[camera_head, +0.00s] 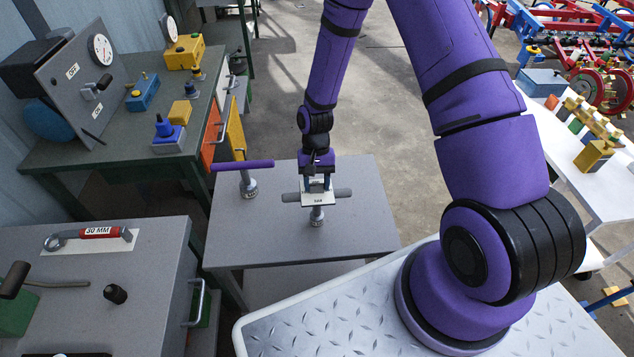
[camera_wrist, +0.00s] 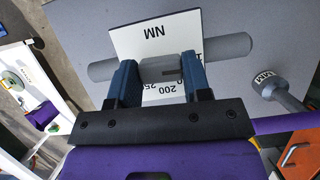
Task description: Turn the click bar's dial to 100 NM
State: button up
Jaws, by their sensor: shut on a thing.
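The click bar (camera_head: 342,193) is a grey horizontal bar on a short post, standing on the grey table; it also spans the wrist view (camera_wrist: 225,48). A white plate (camera_wrist: 158,38) beside it reads NM, with 200 and a partly covered number along its lower part. The dial (camera_wrist: 158,72) looks like the grey cylinder section with a dark mark, between my fingers. My gripper (camera_head: 317,184) reaches down from above and is shut on this section, one blue finger on each side. The scale around 100 is hidden or too small to tell.
A purple-handled tool (camera_head: 243,165) stands on a post just left on the same table (camera_head: 360,230). A bench with a gauge panel (camera_head: 85,75) is at the back left. A bench with a red 30 MM tool (camera_head: 100,232) is at the front left. The table's right side is clear.

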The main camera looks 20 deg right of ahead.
jog(key=shift+n, duration=0.3)
jog(key=o, duration=0.9)
jog(key=shift+r, duration=0.1)
jog(key=v, duration=1)
jog(key=shift+w+a+r, duration=0.1)
jog(key=shift+w+r, duration=0.05)
jog(key=shift+r, duration=0.15)
jog(key=shift+r, duration=0.1)
